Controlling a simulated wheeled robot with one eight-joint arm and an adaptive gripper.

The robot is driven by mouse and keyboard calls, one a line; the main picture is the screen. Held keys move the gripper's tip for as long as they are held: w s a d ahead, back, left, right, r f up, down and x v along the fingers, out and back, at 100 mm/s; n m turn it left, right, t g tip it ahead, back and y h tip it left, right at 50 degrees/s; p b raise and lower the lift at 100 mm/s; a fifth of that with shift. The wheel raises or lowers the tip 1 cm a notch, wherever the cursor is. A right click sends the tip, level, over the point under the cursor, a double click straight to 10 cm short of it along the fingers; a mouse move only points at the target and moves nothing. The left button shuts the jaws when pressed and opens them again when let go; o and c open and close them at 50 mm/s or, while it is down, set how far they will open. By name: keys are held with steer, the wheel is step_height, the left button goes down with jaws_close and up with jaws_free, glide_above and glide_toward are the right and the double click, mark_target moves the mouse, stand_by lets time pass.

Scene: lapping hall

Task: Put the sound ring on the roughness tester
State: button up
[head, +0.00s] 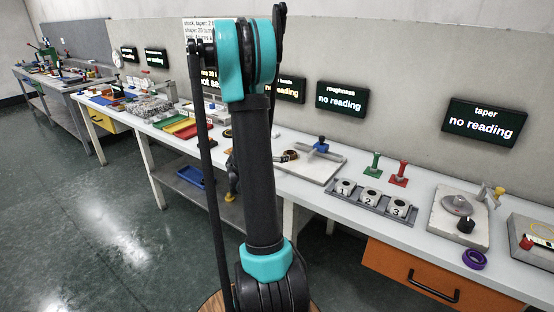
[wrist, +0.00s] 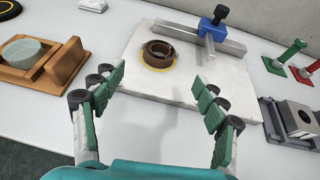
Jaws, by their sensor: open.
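A brown metal ring (wrist: 159,52) lies flat on a pale stone plate (wrist: 145,105), inside a yellow circle marked there. The plate carries a grey bar with a blue clamp (wrist: 215,25) and stands below the roughness display, so it appears to be the roughness tester. In the head view the ring (head: 288,155) and the plate (head: 318,167) show right of my arm. My gripper (wrist: 160,80) is open and empty above the plate, its green-padded fingers spread on the near side of the ring. The ring touches neither finger. My arm hides part of the bench.
A wooden fixture with a grey-green disc (wrist: 35,60) stands left of the plate. A grey rack of numbered blocks (head: 370,200) is on the right, with green (head: 373,165) and red (head: 399,173) handled tools behind it. A purple ring (head: 474,260) lies at the bench's front edge.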

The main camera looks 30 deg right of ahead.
steer(key=s+a+f+m+y, duration=0.2)
steer(key=s+a+m+y, duration=0.2)
steer(key=s+a+m, duration=0.3)
steer(key=s+a+f+m+g+y, duration=0.1)
steer(key=s+a+m+y, duration=0.3)
steer(key=s+a+m, duration=0.4)
steer(key=s+a+f+m+y, duration=0.3)
steer(key=s+a+m, duration=0.5)
steer(key=a, duration=0.9)
steer(key=shift+a+f+g+y, duration=0.15)
steer(key=shift+a+g+y, duration=0.25)
steer(key=shift+y, duration=0.1)
